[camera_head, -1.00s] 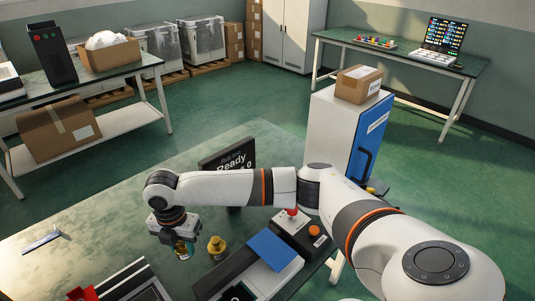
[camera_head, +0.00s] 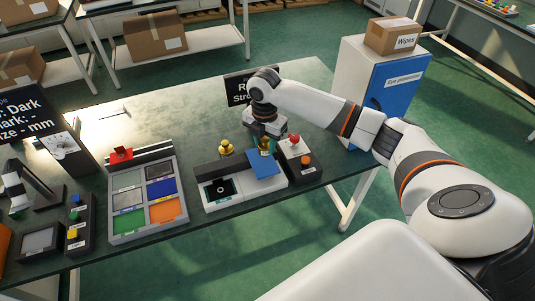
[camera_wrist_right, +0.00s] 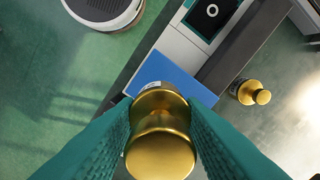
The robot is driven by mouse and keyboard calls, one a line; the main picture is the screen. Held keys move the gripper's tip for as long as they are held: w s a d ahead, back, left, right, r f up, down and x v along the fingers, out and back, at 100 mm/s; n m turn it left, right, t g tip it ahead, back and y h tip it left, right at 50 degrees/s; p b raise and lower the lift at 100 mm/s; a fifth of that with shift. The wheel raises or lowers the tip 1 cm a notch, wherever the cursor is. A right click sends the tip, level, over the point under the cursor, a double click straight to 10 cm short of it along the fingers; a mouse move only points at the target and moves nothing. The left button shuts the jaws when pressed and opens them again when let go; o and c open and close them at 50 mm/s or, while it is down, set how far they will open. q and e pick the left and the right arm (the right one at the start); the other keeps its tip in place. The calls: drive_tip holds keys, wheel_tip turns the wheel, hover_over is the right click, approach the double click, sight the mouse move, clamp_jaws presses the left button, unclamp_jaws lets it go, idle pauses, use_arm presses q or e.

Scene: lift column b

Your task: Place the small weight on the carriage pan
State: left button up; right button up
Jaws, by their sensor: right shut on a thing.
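My right gripper (camera_head: 266,142) is shut on a brass weight (camera_head: 265,150). The held weight also fills the lower middle of the right wrist view (camera_wrist_right: 160,132), between the two green fingers. It is over or close beside the blue plate (camera_head: 263,165) of the white and black device; I cannot tell whether they touch. In the right wrist view the plate (camera_wrist_right: 176,75) shows just beyond the weight. A second brass weight (camera_head: 226,148) stands on the table behind the device, left of my gripper. My left gripper is not in view.
A box with a red mushroom button (camera_head: 294,140) and an orange button stands right of the device. A dark display (camera_head: 238,88) stands behind. A tray with coloured compartments (camera_head: 111,203) lies left. The table's back left (camera_head: 180,105) is mostly clear.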

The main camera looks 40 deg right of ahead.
sight(265, 166)
drive_tip(key=shift+w+f, duration=0.2)
drive_tip(key=shift+f, duration=1)
drive_tip(key=shift+s+f, duration=0.15)
drive_tip(key=shift+f, duration=0.5)
wheel_tip(265, 166, down, 2)
drive_tip(key=shift+f+p, duration=0.15)
drive_tip(key=shift+p, duration=0.25)
drive_tip(key=shift+f, duration=0.25)
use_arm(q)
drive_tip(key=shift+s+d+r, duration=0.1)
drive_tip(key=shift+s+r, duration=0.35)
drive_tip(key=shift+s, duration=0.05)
use_arm(e)
drive_tip(key=o, duration=1.1)
drive_tip(key=shift+f, duration=0.1)
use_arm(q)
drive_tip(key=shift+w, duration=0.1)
use_arm(e)
drive_tip(key=shift+o, duration=0.2)
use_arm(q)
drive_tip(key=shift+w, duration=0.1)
